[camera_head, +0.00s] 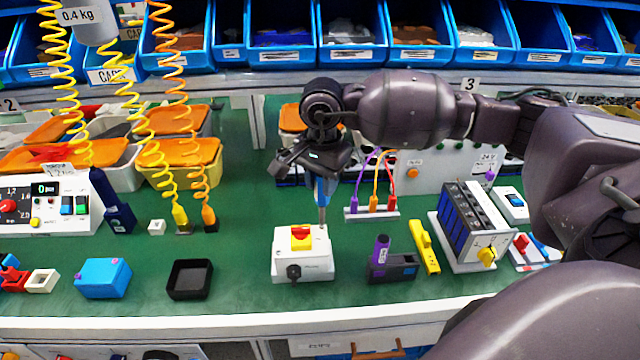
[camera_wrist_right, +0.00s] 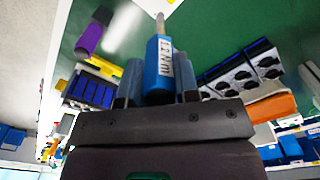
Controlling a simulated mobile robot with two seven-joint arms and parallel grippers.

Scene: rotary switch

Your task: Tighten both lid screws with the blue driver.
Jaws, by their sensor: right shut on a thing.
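A white switch box (camera_head: 316,266) with a red and yellow rotary knob (camera_head: 301,236) stands near the front middle of the green bench. A black round part shows on its front. My right gripper (camera_head: 320,178) is above its back right corner, shut on the blue driver (camera_head: 323,192), which points down. The driver's metal tip is at or just above that corner; I cannot tell whether it touches. In the right wrist view the labelled blue handle (camera_wrist_right: 159,72) sits between the two fingers, and the shaft reaches the box's edge. The lid screws cannot be made out. My left gripper is not in view.
Right of the box are a dark holder with a purple-handled tool (camera_head: 381,250), a yellow tool (camera_head: 424,247) and a module rack (camera_head: 470,230). A black tray (camera_head: 189,279) and blue box (camera_head: 102,278) are to the left. Coiled cables hang at left.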

